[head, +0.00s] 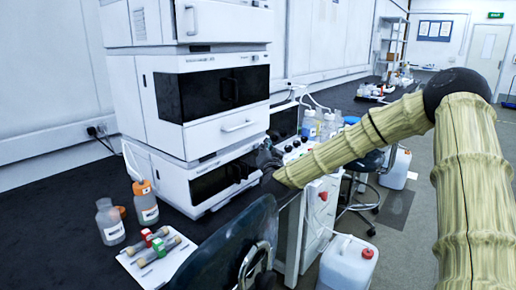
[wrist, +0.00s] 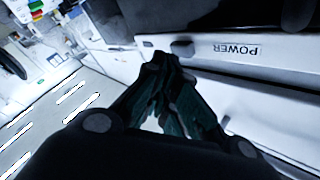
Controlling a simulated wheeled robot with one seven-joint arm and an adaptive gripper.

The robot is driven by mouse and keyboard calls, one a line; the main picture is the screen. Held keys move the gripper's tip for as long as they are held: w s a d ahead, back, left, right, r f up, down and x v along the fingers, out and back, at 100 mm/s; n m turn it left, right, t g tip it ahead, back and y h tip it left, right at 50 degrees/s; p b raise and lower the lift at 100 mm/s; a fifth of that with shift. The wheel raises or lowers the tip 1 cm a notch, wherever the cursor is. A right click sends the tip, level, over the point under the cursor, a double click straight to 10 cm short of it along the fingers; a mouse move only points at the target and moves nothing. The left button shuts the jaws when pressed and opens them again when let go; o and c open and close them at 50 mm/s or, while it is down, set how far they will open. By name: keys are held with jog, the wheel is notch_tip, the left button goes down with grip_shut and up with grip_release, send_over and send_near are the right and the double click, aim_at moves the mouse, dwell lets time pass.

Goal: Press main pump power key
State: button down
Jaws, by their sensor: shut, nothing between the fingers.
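The power key looks like a small dark oval button (wrist: 182,47) on a white front strip, beside a printed POWER label (wrist: 237,49) in the wrist view. My gripper (wrist: 161,56) is shut and empty. Its fingertips appear just beside the button in the picture; I cannot tell whether they touch it. In the head view my gripper (head: 268,156) is at the right end of the lowest unit (head: 208,184) of the white stack, and the key is not distinguishable there.
A dark chair (head: 228,250) stands in front. A white canister (head: 347,264) is on the floor. Bottles (head: 310,124) stand behind my arm.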

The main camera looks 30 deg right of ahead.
jog(key=shift+w+a, duration=0.2)
jog(key=shift+w, duration=0.25)
dwell(0.9)
jog(key=shift+s, duration=0.15)
jog(key=shift+s+d, duration=0.35)
jog(key=shift+s, duration=0.4)
jog(key=s+d+p, duration=0.2)
jog(key=s, duration=0.3)
jog(key=shift+s+d, duration=0.15)
jog(key=shift+s, duration=0.15)
dwell(1.5)
